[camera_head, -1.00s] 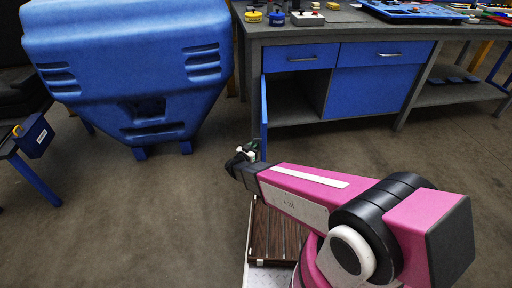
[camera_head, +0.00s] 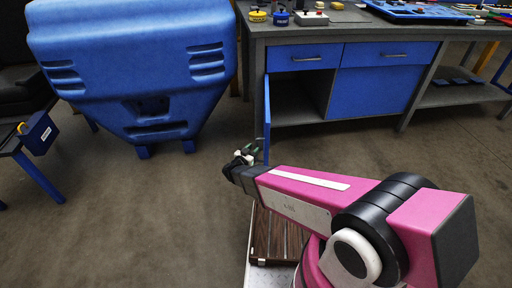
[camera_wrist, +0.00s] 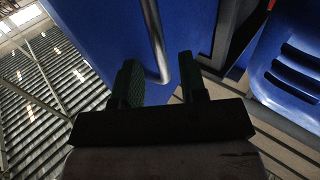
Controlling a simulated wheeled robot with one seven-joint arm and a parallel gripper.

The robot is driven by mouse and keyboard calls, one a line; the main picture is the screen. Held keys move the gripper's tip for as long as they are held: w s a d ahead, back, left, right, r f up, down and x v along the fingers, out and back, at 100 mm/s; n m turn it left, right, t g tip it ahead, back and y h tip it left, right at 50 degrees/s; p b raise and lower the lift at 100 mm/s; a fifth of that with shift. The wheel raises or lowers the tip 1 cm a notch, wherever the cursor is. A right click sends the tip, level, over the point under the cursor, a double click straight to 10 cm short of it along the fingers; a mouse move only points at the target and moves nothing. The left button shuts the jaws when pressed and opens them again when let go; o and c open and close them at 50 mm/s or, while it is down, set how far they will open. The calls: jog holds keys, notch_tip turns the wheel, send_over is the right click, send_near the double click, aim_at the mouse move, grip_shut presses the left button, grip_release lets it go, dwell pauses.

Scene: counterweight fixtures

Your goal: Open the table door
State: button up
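The blue table door (camera_head: 267,120) stands swung out from the left side of the table's (camera_head: 345,30) cabinet, seen nearly edge-on in the head view. The open compartment (camera_head: 295,100) behind it shows empty. My gripper (camera_head: 248,153) is low at the left side of the door, near its bottom end. In the wrist view, my gripper (camera_wrist: 160,78) has its two dark green fingers apart. The door's metal bar handle (camera_wrist: 155,38) reaches down between the fingertips in that view. I cannot tell whether a finger touches it. The blue door panel (camera_wrist: 95,35) fills the area behind.
A large blue plastic bin (camera_head: 135,70) stands to the left of the door. The table has a closed drawer (camera_head: 303,57) above the open compartment and a closed blue panel (camera_head: 370,92) to the right. Open floor (camera_head: 130,215) lies in front of the bin.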

jog(key=v, duration=0.7)
jog(key=shift+s, duration=0.15)
dwell(0.3)
